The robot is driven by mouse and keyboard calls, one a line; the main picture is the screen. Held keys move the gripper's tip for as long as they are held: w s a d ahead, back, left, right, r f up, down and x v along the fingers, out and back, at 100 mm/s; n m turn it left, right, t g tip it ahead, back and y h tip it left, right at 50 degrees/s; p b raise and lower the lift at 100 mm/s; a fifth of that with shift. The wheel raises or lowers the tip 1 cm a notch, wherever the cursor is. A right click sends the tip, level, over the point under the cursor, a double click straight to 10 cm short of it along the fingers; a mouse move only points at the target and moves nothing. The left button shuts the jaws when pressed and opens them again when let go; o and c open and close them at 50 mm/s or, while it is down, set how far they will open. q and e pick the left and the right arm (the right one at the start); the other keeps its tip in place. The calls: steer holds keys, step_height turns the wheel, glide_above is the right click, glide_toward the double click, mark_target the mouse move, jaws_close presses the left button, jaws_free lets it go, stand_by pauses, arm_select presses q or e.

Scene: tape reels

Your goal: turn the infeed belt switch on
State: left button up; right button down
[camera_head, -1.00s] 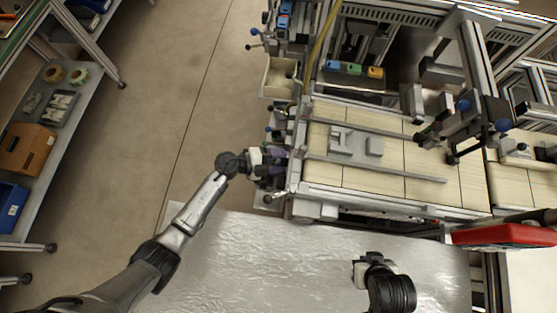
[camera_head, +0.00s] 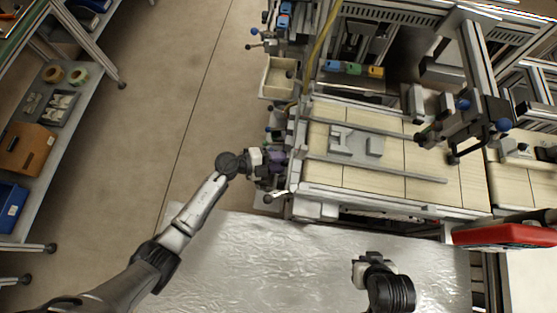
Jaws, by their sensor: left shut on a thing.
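The infeed belt (camera_head: 375,179) is a pale slatted bed on a metal frame at the centre right. My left gripper (camera_head: 277,163), with purple parts at its fingers, is at the left side of the belt's frame, close against the small controls there. It is shut on a small part, which looks to be the infeed belt switch; the fingers hide it, so its position cannot be read. My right gripper (camera_head: 360,271) is above the silver table at the lower right, apart from the belt. Its fingers are too small and hidden to read.
A grey metal fixture (camera_head: 355,144) sits on the belt. A cream bin (camera_head: 278,77) and small levers line the frame's left side. A silver table (camera_head: 250,260) lies in front. A red object (camera_head: 505,235) is at the right. The floor at left is clear.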

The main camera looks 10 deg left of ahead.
step_height(320, 180, down, 4)
steer(key=b, duration=0.4)
steer(key=shift+d+f, duration=0.1)
steer(key=shift+d, duration=0.05)
step_height(320, 180, down, 2)
steer(key=shift+f+b, duration=0.25)
steer(key=shift+b, duration=1)
arm_select(q)
steer(key=shift+f+m+t+h+b, duration=0.2)
steer(key=shift+m+t+h, duration=0.3)
steer(key=shift+m, duration=0.95)
steer(key=shift+f+m+t+h+b, duration=0.15)
steer(key=shift+m+t+h, duration=0.3)
steer(key=shift+m, duration=1)
arm_select(e)
steer(key=shift+f, duration=0.45)
arm_select(q)
steer(key=shift+r, duration=0.15)
